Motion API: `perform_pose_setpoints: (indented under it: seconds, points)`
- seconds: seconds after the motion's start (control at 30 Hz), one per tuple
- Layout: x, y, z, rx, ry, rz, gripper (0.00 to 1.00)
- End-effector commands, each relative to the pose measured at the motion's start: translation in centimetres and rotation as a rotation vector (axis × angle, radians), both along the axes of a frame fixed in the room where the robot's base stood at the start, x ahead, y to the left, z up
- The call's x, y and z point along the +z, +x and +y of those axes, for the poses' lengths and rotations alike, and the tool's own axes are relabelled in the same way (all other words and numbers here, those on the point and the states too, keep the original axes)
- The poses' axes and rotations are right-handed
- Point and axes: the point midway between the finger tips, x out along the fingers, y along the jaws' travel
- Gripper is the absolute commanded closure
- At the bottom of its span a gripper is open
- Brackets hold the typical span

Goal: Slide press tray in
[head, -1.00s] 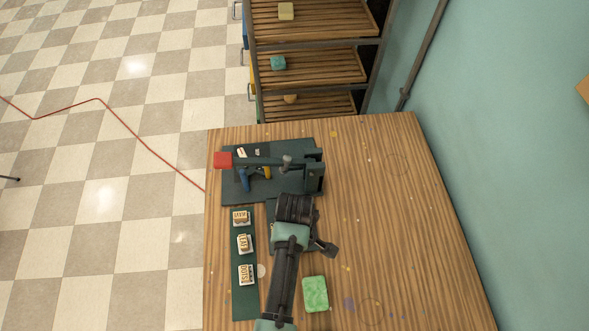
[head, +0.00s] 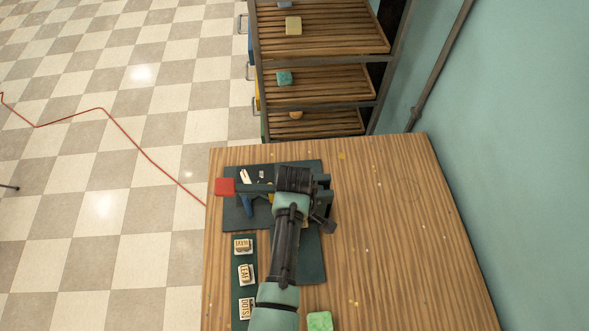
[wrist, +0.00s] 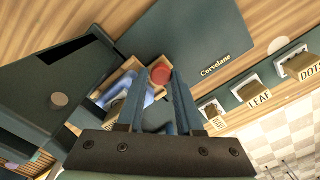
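The dark green press (head: 232,215) stands on the table, with a red-ended lever (head: 225,187). It fills the left of the wrist view (wrist: 60,85). My gripper (head: 292,180) is over the press in the head view, hiding its middle. In the wrist view my gripper (wrist: 158,75) has two blue fingers apart, with a round red knob (wrist: 161,73) between their tips. Whether they touch it is unclear. Pale wooden parts (wrist: 125,72), perhaps the press tray, and a blue-white piece (wrist: 148,92) show beside the left finger, partly hidden.
Stamp blocks marked WAVE (head: 243,246), LEAF (head: 247,272) and DOTS (head: 246,307) stand in a row. A green sponge (head: 319,321) lies at the bottom. A slatted rack (head: 325,75) stands behind the table (head: 390,230), whose right side is clear.

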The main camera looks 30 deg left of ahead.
Motion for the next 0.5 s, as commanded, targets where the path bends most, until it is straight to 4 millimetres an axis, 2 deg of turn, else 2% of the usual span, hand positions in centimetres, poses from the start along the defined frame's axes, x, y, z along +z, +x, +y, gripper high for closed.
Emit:
perform_pose_setpoints:
  seconds: [0.33, 0.5]
  points:
    - [0.4, 0.3, 0.1, 0.001, 0.002, -0.009, 0.56]
    - [2.3, 0.3, 0.1, 0.001, 0.002, -0.011, 0.56]
